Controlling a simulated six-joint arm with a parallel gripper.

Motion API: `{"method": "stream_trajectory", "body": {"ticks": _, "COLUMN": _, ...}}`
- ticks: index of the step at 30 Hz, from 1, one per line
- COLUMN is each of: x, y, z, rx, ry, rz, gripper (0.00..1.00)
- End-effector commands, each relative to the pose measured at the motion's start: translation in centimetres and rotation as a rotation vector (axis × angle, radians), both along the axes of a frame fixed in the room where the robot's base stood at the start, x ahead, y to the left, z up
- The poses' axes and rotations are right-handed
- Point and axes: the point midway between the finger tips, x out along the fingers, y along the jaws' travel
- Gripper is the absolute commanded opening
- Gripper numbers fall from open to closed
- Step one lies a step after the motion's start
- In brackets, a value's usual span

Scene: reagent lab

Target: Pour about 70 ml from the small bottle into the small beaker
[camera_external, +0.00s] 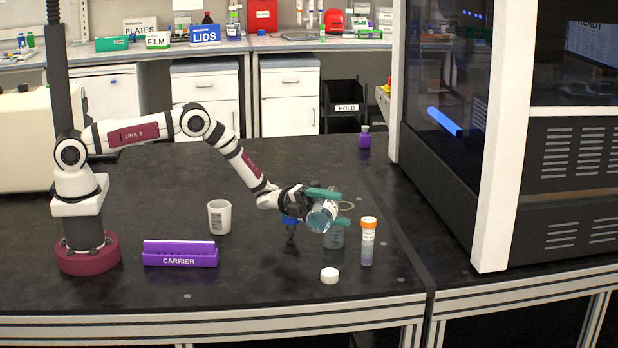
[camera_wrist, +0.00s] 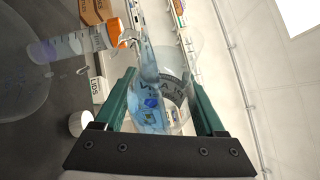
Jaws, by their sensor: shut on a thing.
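My gripper (camera_external: 338,207) has its green fingers shut on the small bottle (camera_external: 322,216), a clear vessel with pale blue liquid. The bottle is tipped well over on its side, above the small beaker (camera_external: 335,239), which stands upright on the black bench and is partly hidden by it. In the wrist view, the bottle (camera_wrist: 158,90) lies between both fingers, with blue liquid inside. I cannot tell whether liquid is flowing out or how much is in the beaker. A white cap (camera_external: 330,276) lies on the bench in front; it also shows in the wrist view (camera_wrist: 80,122).
An orange-capped tube (camera_external: 368,241) stands close to the right of the beaker. A white cup (camera_external: 219,217) and a purple carrier (camera_external: 180,254) stand left. A purple bottle (camera_external: 364,138) stands farther back. A large machine (camera_external: 497,140) is at right. The bench's middle back is clear.

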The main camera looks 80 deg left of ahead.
Motion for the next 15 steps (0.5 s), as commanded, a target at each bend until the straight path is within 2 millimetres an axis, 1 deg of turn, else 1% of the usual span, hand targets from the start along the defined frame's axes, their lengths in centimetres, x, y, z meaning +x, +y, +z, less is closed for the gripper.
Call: {"method": "stream_trajectory", "body": {"ticks": 15, "x": -0.13, "y": -0.29, "z": 0.38, "rx": -0.040, "ry": 0.019, "rz": 0.000, "gripper": 0.05}}
